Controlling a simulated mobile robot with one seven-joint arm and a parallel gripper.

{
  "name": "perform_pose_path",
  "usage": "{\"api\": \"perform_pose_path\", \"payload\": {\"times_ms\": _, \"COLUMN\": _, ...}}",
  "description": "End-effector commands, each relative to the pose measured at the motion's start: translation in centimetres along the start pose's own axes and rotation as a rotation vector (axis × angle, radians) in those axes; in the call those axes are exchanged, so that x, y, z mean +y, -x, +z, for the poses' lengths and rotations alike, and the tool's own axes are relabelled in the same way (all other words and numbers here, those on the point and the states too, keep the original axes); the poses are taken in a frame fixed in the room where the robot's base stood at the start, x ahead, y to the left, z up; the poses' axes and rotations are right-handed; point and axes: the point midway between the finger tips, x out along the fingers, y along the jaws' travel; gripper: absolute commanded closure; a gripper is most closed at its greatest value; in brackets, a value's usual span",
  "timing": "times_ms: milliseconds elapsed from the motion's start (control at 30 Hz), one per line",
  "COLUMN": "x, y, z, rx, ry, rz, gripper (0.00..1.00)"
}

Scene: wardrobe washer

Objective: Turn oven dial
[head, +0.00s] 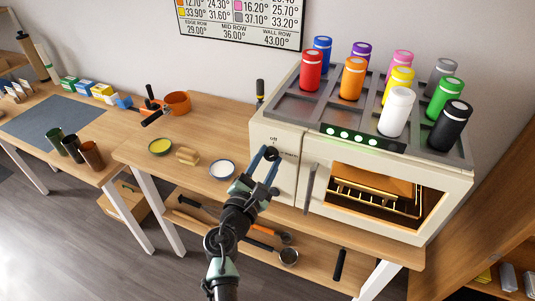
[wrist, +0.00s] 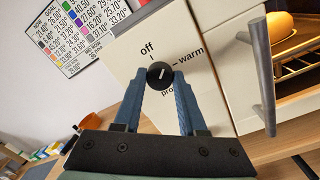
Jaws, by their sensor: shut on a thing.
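The oven dial (wrist: 160,74) is a small round black knob with a white mark on the oven's cream left panel. In the wrist view, "off" stands above it, "warm" to its right, and a label starting "pro" below is partly covered by a finger. The dial's mark looks slanted, between upright and rightward. My gripper (wrist: 163,79) has its two blue fingers on either side of the dial, shut on it. In the head view the dial (head: 271,153) shows small between the fingertips of my gripper (head: 265,158). The oven (head: 283,137) stands on the wooden table.
Several coloured canisters stand on the oven's top tray (head: 314,112). The oven's vertical handle (head: 309,189) is close to the right of my gripper. A white-rimmed bowl (head: 222,169), a yellow-filled bowl (head: 160,147) and an orange pot (head: 177,103) sit on the table to the left.

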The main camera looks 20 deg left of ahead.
Motion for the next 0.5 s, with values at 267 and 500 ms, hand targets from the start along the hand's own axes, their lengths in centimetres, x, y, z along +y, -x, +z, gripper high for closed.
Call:
{"api": "perform_pose_path", "payload": {"times_ms": 267, "x": 0.19, "y": 0.02, "z": 0.22, "rx": 0.015, "ry": 0.265, "rz": 0.002, "gripper": 1.00}}
{"api": "perform_pose_path", "payload": {"times_ms": 500, "x": 0.18, "y": 0.00, "z": 0.28, "rx": 0.024, "ry": 0.487, "rz": 0.005, "gripper": 1.00}}
